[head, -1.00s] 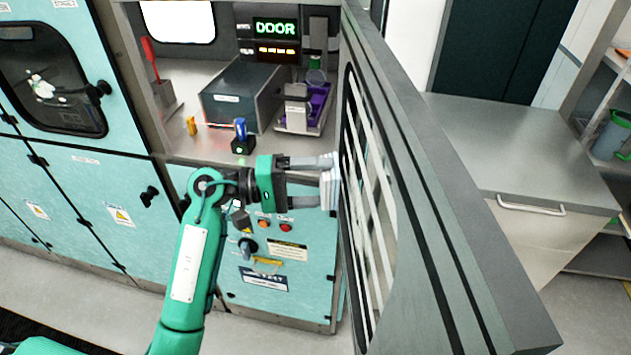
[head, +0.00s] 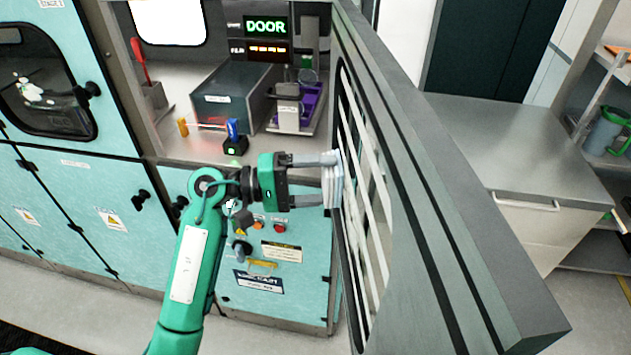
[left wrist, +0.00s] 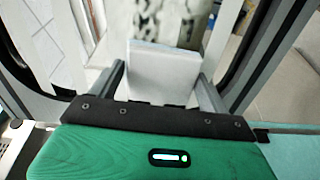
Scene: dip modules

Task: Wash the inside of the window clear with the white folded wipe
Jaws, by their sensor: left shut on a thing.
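My left gripper (head: 328,180) is shut on the white folded wipe (head: 334,181) and holds it at the inner face of the open door's window (head: 365,200). The wipe also shows between the two fingers in the left wrist view (left wrist: 163,72). It appears to touch the pane, though the exact contact is hard to tell. The window has pale streaks or bars across it, and in the left wrist view a dark speckled patch (left wrist: 172,20) shows just beyond the wipe. My right gripper is not in view.
The thick grey door (head: 430,190) stands open across the middle. Behind it is an open chamber with a grey box (head: 235,95), a purple tray (head: 312,100) and a lit DOOR sign (head: 266,26). A grey counter (head: 500,150) stands at the right.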

